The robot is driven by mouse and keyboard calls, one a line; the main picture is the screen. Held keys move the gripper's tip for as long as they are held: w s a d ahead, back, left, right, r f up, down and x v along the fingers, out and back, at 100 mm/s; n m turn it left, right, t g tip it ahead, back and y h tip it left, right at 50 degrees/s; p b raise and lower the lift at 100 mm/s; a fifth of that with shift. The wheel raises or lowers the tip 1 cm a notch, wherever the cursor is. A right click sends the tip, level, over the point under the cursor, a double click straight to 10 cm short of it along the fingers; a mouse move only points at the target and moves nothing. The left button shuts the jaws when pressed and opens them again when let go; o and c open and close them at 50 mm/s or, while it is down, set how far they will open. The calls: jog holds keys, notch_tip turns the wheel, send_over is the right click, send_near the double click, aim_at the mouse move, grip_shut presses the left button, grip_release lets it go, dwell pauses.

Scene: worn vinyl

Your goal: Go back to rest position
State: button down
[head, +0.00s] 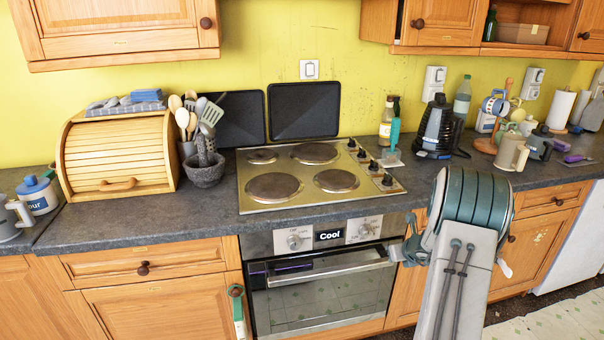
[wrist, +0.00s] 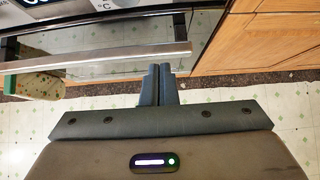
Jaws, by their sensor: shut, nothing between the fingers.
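My gripper (head: 405,250) is at the right end of the oven front in the head view, below the counter edge. In the wrist view its two dark fingers (wrist: 161,80) are together with nothing between them. The oven (head: 325,300) is below the hob, with a metal bar handle (head: 330,271) across its glass door. From these views I cannot tell whether the fingers touch the handle's end. My arm covers part of the cupboards on the right.
The hob (head: 318,178) has bare plates. A bread bin (head: 118,155), a stone mortar (head: 205,170) and utensils stand left of it. A kettle (head: 437,128), bottles and mugs stand on the right. A cloth (head: 238,312) hangs left of the oven. Floor (wrist: 285,105) shows clear below my gripper.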

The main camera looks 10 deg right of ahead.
jog(key=s+a+r+n+g+y, duration=0.1)
jog(key=s+a+r+n, duration=0.2)
jog(key=a+r+n, duration=0.4)
jog(key=s+a+r+n+g+y, duration=0.1)
jog(key=s+a+r+n+y, duration=0.2)
jog(key=a+n, duration=0.5)
jog(key=s+a+r+n+g, duration=0.1)
jog(key=s+a+r+n, duration=0.4)
jog(key=a, duration=0.5)
jog(key=s+a+r+n+g+h, duration=0.1)
jog(key=s+a+r+n+h, duration=0.1)
jog(key=s+n, duration=0.6)
jog(key=s+a+r+n+g+h+p, duration=0.1)
jog(key=s+a+r+n+g+h, duration=0.1)
jog(key=s+n, duration=0.5)
jog(key=s+a, duration=0.1)
jog(key=s, duration=0.4)
jog(key=shift+s+r+n, duration=0.15)
jog(key=shift+r+n, duration=0.05)
jog(key=shift+n, duration=0.2)
